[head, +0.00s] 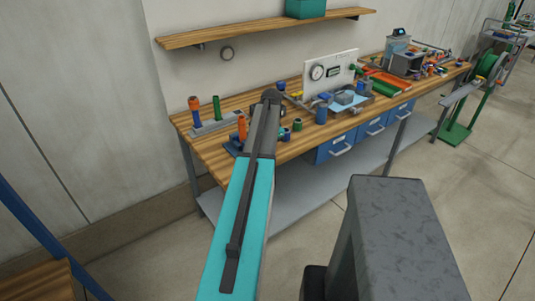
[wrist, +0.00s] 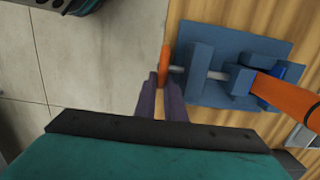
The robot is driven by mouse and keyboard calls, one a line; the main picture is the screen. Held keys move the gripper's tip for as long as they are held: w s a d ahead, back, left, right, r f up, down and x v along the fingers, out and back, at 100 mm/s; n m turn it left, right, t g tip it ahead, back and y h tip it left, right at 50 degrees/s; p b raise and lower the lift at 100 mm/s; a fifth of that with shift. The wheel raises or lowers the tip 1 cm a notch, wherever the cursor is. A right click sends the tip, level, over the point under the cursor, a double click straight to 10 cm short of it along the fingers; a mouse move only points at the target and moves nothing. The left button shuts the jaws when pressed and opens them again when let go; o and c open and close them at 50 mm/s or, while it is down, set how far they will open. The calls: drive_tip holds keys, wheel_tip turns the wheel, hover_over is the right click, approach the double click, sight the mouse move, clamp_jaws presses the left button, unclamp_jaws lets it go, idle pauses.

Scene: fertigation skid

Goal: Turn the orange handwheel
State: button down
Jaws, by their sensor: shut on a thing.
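The orange handwheel (wrist: 164,60) shows nearly edge-on in the wrist view, on the end of a grey shaft (wrist: 215,75) that runs through blue blocks on a blue base plate (wrist: 250,40). The two dark fingers of my gripper (wrist: 162,80) reach up to the wheel's lower rim, one on each side, and are shut on it. A thick orange cylinder (wrist: 285,95) rises from the right end of the same device. In the head view the device's blue base (head: 233,146) shows left of my arm; the wheel and my fingertips are hidden there.
The device sits near the front edge of the wooden bench (head: 205,151), with open floor beside it. A rack with orange and green posts (head: 213,125) stands left.

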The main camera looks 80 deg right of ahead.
drive_tip(key=shift+r, duration=0.15)
drive_tip(key=c, duration=2.1)
unclamp_jaws()
drive_tip(key=shift+s+d+r+b, duration=0.1)
drive_tip(key=shift+r+b, duration=0.4)
drive_tip(key=shift+r, duration=1.8)
drive_tip(key=shift+s+d+r+b, duration=0.15)
drive_tip(key=shift+r+b, duration=0.4)
drive_tip(key=shift+r, duration=1.7)
drive_tip(key=shift+s+d+r+b, duration=0.1)
drive_tip(key=shift+r+b, duration=0.4)
drive_tip(key=shift+r, duration=1.8)
